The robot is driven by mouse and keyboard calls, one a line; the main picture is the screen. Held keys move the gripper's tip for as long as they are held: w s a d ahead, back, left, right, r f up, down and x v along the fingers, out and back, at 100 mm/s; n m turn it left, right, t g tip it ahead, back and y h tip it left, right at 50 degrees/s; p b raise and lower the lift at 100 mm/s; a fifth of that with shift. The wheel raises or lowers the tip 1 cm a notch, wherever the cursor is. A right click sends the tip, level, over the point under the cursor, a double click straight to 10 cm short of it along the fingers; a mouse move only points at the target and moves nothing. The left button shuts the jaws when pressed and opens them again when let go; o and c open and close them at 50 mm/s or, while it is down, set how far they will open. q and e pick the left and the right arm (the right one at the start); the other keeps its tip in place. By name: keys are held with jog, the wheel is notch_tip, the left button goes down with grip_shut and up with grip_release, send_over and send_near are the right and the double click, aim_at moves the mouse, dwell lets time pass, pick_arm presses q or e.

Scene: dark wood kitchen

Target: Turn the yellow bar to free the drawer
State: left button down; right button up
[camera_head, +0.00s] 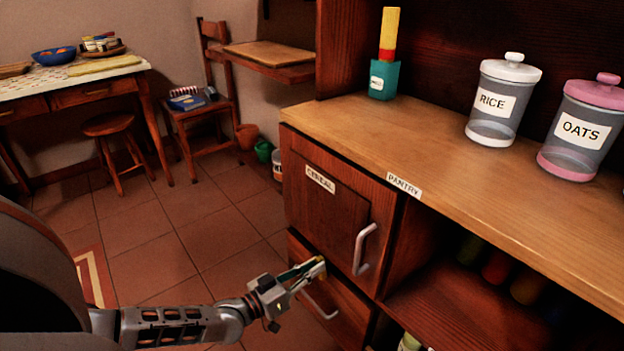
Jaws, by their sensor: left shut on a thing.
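My left gripper (308,274) is at the front of the wooden cabinet, at the seam between the CEREAL door (328,215) and the drawer (345,318) below it. It is shut on the yellow bar (321,266), of which only a small part shows beside the fingers. The rest of the bar is hidden, so I cannot tell its angle well. The drawer appears closed; its pale curved handle (321,304) is just below the gripper. My right gripper is not in view.
The CEREAL door's curved handle (363,250) sticks out right of the gripper. An open shelf (470,312) with jars lies further right. RICE (495,101) and OATS (584,130) jars stand on the counter (440,150). The tiled floor (170,240) left of the cabinet is clear.

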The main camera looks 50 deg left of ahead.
pick_arm(q)
jog(key=shift+a+f+n, duration=0.1)
jog(key=shift+f+n, duration=0.05)
jog(key=shift+n, duration=3.55)
jog(key=shift+a+f+n, duration=0.1)
jog(key=shift+n, duration=3.6)
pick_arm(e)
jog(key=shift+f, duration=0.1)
pick_arm(q)
jog(key=shift+n, duration=0.3)
jog(key=c, duration=2)
grip_release()
jog(key=shift+c, duration=0.2)
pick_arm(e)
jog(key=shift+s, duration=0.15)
